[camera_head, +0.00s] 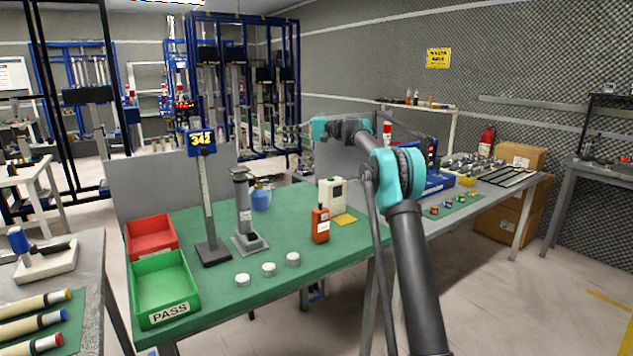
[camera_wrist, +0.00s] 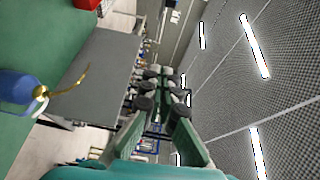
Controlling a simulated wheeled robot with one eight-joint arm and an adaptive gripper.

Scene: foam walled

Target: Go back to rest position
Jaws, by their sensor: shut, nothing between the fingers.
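My arm (camera_head: 410,240) reaches up from the bottom right of the head view, in front of the green-topped workbench (camera_head: 325,253), with its teal elbow joint high. Its far end, near a teal part, is raised above the back of the bench. The fingertips are too small to make out there. In the wrist view my gripper (camera_wrist: 163,88) shows its green fingers with dark round joints. It is shut and holds nothing. The wrist view is turned sideways and looks toward the wall and ceiling lights.
On the bench stand a green PASS tray (camera_head: 163,290), a red tray (camera_head: 150,238), a display post (camera_head: 207,190), a grey stand (camera_head: 245,215), a blue jug (camera_head: 261,198), an orange meter (camera_head: 320,226) and three white discs. The blue jug also shows in the wrist view (camera_wrist: 15,92).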

